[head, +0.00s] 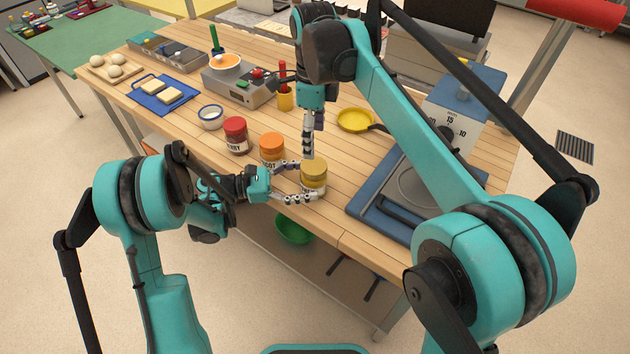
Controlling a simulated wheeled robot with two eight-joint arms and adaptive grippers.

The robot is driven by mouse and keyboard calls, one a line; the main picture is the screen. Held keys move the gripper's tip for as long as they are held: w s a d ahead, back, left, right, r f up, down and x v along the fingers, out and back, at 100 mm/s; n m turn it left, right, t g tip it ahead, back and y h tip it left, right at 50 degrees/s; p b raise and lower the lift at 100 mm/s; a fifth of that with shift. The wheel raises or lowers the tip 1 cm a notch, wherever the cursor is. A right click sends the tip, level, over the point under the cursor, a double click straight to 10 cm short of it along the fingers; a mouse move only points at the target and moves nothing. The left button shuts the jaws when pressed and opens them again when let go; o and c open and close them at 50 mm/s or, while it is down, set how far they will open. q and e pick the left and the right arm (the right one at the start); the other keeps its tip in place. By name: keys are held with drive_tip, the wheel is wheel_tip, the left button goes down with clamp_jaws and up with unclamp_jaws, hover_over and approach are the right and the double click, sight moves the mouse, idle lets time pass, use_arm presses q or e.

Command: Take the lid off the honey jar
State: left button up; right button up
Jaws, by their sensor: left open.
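A jar with a yellow lid (314,168), taken as the honey jar (314,187), stands upright near the table's front edge; its label is too small to read. The lid is on it. My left gripper (308,182) is open and level, its fingers reaching in from the left on either side of the jar; I cannot tell whether they touch it. My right gripper (308,153) points down from above, its fingertips at or just over the lid's back left part. Its fingers show edge-on, so its opening is unclear.
An orange-lidded jar (271,151) and a red-lidded jar (236,135) stand to the left, near my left gripper. A yellow pan (356,120) lies behind. A scale (448,130) and a blue-framed board (368,203) are to the right.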

sight(326, 178)
use_arm(q)
drive_tip(key=d, duration=0.5)
drive_tip(key=shift+w, duration=0.3)
drive_tip(key=shift+a, duration=0.1)
drive_tip(key=c, duration=1.7)
clamp_jaws()
